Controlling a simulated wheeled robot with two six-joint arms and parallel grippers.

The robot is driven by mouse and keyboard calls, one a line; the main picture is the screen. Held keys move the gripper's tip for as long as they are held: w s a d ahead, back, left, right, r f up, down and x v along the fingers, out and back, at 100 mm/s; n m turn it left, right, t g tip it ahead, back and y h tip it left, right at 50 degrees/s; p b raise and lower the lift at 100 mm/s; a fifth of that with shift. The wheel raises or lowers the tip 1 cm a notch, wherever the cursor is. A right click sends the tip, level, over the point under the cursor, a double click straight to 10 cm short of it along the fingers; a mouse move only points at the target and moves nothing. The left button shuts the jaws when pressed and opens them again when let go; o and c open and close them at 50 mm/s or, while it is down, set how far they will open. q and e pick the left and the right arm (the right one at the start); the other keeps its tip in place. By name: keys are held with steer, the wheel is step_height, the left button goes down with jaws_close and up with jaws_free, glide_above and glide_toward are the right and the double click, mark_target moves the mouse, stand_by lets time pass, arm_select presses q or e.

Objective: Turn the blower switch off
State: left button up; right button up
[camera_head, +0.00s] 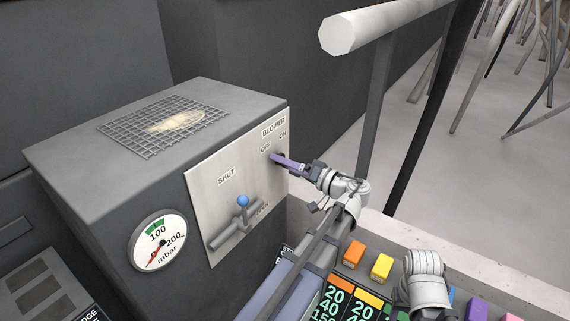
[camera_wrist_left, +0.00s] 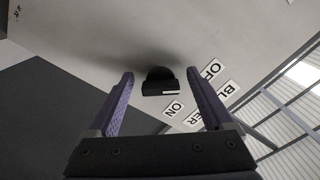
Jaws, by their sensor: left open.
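The blower switch (camera_wrist_left: 158,88) is a black knob with a small white mark, on a pale panel in the left wrist view. Its white mark is on the side nearer the ON label (camera_wrist_left: 174,109); the OFF label (camera_wrist_left: 212,69) is farther up and right. My left gripper (camera_wrist_left: 160,74) is open, its two purple fingers on either side of the knob with gaps visible. In the head view, my left gripper (camera_head: 279,159) is at the panel below the BLOWER label (camera_head: 273,127) and mostly hides the switch. My right gripper is not in view.
The same panel has a blue-tipped lever (camera_head: 243,201) near the SHUT label (camera_head: 226,176). A pressure gauge (camera_head: 158,241) is left of it, and a mesh grille (camera_head: 165,124) tops the box. A pale rail (camera_head: 375,25) is behind. Coloured blocks (camera_head: 381,266) are at lower right.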

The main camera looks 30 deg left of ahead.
arm_select(q)
steer(key=d, duration=0.8)
steer(key=shift+s, duration=0.3)
steer(key=shift+a, duration=0.1)
steer(key=s+d+m+g+h+p, duration=0.1)
steer(key=s+d+m+h+p, duration=0.4)
steer(key=d+p, duration=0.5)
steer(key=s+d+f+m+h+p, duration=0.1)
steer(key=s+d+m+h+p, duration=0.5)
steer(key=s+d+h+p, duration=0.4)
steer(key=d+h, duration=0.1)
steer(key=d, duration=0.2)
steer(key=shift+s+f+g+h, duration=0.25)
steer(key=shift+g+h, duration=0.15)
steer(key=shift+c, duration=0.3)
